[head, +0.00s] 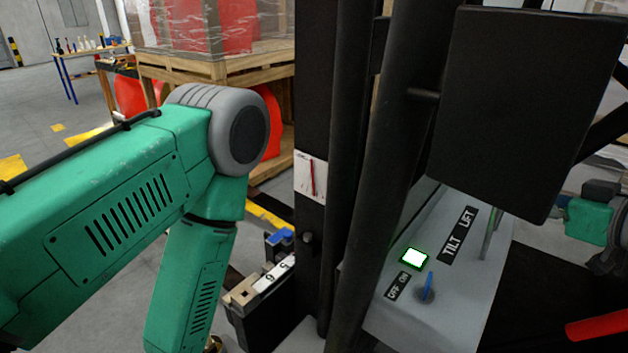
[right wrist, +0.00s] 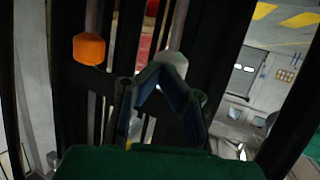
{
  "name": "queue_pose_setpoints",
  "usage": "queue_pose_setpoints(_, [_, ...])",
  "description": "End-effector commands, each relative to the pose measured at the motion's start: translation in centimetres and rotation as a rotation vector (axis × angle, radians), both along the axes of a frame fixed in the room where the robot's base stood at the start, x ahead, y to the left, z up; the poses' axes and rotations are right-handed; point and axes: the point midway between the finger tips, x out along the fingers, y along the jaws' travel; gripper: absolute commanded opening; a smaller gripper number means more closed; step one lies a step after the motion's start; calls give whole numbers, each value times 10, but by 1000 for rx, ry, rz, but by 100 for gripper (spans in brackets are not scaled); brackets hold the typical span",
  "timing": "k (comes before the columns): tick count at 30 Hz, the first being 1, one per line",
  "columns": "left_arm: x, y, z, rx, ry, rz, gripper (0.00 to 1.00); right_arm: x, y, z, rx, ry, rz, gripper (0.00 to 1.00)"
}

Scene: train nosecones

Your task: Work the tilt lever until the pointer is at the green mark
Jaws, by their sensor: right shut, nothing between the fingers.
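The console (head: 400,310) carries a label reading TILT and LIFT (head: 458,235). Thin lever shafts (head: 490,235) rise beside it, their tops hidden behind a black panel. A white gauge plate (head: 311,178) with a red pointer stands on the black post; I cannot make out a green mark. In the right wrist view, an orange knob (right wrist: 89,49) is left of my right gripper (right wrist: 160,76), and a pale grey knob (right wrist: 172,62) shows just past its fingertips. That gripper is shut and empty; whether it touches the grey knob is unclear. My left gripper is out of view.
The black panel (head: 505,110) and dark mast bars (head: 380,150) crowd the console. A lit green-edged button (head: 414,261) and a blue OFF/ON switch (head: 427,288) sit on it. A wooden crate stand (head: 215,72) is behind my left arm. Open floor is at left.

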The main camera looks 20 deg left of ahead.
Motion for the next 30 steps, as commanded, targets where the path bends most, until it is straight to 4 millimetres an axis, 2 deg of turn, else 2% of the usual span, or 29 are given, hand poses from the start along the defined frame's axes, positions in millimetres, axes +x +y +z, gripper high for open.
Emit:
queue_pose_setpoints(23, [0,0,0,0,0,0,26,6,23,0,-1,0,1,0])
queue_pose_setpoints(30, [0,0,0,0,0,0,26,6,22,0,0,0,1,0])
